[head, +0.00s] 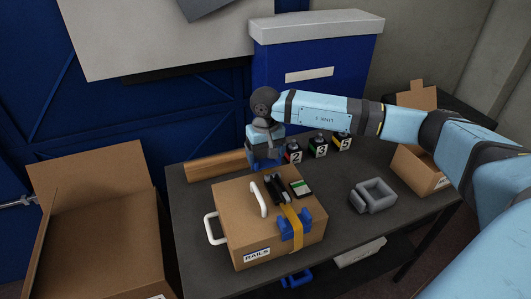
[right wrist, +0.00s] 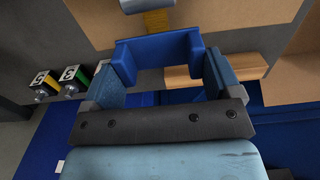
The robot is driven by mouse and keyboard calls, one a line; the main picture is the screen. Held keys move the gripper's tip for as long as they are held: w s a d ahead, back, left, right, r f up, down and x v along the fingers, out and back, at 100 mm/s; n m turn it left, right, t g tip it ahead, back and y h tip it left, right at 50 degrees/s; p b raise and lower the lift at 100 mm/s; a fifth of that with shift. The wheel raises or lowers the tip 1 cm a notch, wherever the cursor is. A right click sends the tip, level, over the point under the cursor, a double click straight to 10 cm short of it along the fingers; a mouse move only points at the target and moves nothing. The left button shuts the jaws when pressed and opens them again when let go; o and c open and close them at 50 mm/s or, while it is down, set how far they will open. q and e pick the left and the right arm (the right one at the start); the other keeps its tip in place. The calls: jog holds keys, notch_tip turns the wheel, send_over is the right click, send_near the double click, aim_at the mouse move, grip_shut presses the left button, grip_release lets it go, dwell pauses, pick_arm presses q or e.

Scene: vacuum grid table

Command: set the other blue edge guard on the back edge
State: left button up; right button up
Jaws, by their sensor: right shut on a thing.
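A cardboard box labelled RAILS (head: 240,236) stands on the dark table, with a yellow strap (head: 292,216) over its top and front. One blue edge guard (head: 297,231) sits on the front edge, under the strap. My right gripper (head: 264,150) is at the box's back edge, shut on the other blue edge guard (right wrist: 155,50). In the right wrist view the guard lies between the fingers, its open side towards the gripper, with the strap (right wrist: 158,20) just beyond it. I cannot tell if the guard touches the box. My left gripper is out of view.
A wooden bar (head: 214,167) lies behind the box, and numbered blocks (head: 319,148) stand close right of the gripper.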

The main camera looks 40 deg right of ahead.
aim_at(265, 161)
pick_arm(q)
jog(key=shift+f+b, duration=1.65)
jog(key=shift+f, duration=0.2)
pick_arm(e)
jog(key=shift+f, duration=2)
jog(key=o, duration=0.7)
jog(key=shift+r, duration=0.65)
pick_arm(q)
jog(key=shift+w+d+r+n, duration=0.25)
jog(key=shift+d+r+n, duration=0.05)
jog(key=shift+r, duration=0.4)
pick_arm(e)
notch_tip(265, 161, up, 13)
jog(key=shift+f, duration=0.15)
